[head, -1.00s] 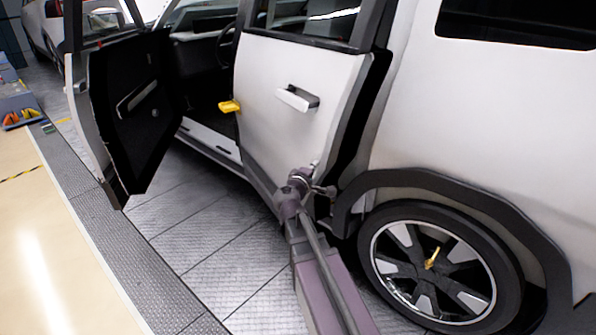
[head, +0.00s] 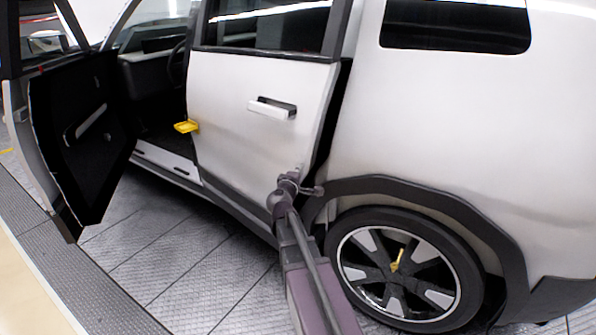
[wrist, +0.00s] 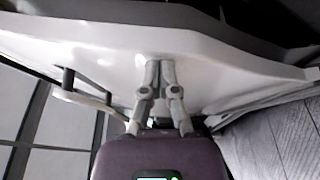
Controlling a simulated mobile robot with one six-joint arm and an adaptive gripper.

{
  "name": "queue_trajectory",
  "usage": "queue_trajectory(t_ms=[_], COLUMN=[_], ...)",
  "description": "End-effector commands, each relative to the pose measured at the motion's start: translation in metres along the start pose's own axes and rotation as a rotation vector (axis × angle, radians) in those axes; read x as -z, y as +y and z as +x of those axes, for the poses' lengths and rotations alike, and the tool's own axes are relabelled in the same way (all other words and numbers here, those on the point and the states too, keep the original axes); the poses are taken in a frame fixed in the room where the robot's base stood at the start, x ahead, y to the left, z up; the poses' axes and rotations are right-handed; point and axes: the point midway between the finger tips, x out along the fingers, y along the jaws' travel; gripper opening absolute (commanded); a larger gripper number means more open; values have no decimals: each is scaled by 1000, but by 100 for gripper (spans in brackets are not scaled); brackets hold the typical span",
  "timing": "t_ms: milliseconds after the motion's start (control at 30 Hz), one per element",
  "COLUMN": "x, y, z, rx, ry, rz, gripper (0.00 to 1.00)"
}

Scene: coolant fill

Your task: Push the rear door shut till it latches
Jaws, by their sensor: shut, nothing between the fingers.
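The white rear door (head: 255,145) is slightly ajar in the head view, with a narrow dark gap along its right edge. Its handle (head: 272,108) is on the upper part of the panel. My gripper (head: 299,172) is at the lower right part of the door, close to its rear edge. In the wrist view the shut fingers of my gripper (wrist: 160,66) point at the white door panel (wrist: 215,70) and appear to touch it; exact contact is hard to tell. The door handle (wrist: 85,100) shows at the left there. The latch is hidden.
The front door (head: 75,135) stands wide open at the left. A yellow piece (head: 186,127) sticks out at the front opening. The rear wheel (head: 398,268) and its dark arch are right of my arm. The tiled floor (head: 165,255) beside the car is clear.

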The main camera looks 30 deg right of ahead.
Motion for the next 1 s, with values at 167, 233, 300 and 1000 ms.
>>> queue_trajectory(t_ms=[167, 233, 300, 1000], x=[0, 0, 0, 1], y=[0, 0, 0, 0], z=[0, -1, -2, -89], rx=[0, 0, 0, -1], ry=[1, 1, 1, 3], rz=[0, 0, 0, 0], gripper=[0, 0, 0, 0])
